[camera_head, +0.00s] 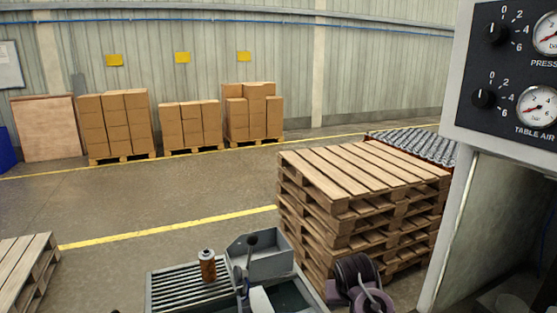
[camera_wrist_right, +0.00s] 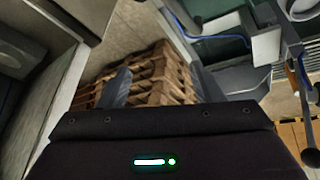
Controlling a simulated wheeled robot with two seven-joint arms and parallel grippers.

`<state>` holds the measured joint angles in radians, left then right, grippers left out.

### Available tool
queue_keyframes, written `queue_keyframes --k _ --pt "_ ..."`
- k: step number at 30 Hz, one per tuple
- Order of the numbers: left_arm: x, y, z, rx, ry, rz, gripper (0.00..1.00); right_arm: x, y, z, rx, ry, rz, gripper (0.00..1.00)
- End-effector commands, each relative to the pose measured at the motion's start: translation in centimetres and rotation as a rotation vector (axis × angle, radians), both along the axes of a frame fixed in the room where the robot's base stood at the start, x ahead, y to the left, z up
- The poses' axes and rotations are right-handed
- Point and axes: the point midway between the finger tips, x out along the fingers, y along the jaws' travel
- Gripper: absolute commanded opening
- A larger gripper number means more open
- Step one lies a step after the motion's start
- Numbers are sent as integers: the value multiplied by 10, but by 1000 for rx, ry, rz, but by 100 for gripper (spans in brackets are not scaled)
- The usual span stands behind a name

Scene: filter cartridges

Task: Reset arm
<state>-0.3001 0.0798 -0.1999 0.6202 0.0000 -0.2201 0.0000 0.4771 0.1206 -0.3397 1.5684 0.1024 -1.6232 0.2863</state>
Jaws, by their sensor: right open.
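My right gripper (camera_wrist_right: 162,86) is open in the right wrist view. Its two dark fingers are apart, with nothing between them, and stacked wooden pallets show beyond. In the head view, dark and mauve parts of my right arm (camera_head: 358,278) show at the bottom, in front of the pallet stack; the fingers cannot be made out there. My left gripper is not in view.
A grey open bin (camera_head: 269,262) with a dark-knobbed lever stands beside the cartridge. The pallet stack (camera_head: 350,175) is behind my right arm. A gauge panel (camera_head: 478,125) rises at the right. Boxes on pallets (camera_head: 117,122) line the far wall, with open floor before them.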

Motion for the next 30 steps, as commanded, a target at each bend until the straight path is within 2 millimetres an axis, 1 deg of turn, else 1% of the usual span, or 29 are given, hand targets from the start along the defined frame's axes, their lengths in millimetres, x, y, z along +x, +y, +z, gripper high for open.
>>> queue_keyframes --k 1,2,3,5,6,8,9,12,15,18,24,30 --pt "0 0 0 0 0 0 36 -27 3 -20 16 22 31 59" --pt "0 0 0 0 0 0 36 -40 3 -27 24 28 46 59" --pt "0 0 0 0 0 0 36 -59 4 -36 33 39 68 59" --pt "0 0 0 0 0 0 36 -87 3 -48 45 53 96 59" --pt "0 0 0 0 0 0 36 -107 3 -55 53 62 114 59" --pt "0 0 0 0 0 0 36 -135 1 -61 62 73 140 59" --pt "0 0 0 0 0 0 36 -153 -1 -64 66 79 154 59" --pt "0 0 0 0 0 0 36 -189 -5 -66 72 90 183 59" --pt "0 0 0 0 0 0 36 -215 -9 -64 73 98 203 59" --pt "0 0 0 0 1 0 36 -236 -13 -62 73 105 218 59" --pt "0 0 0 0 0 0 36 -271 -19 -54 69 117 243 59" --pt "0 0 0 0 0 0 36 -301 -24 -44 61 128 266 59"
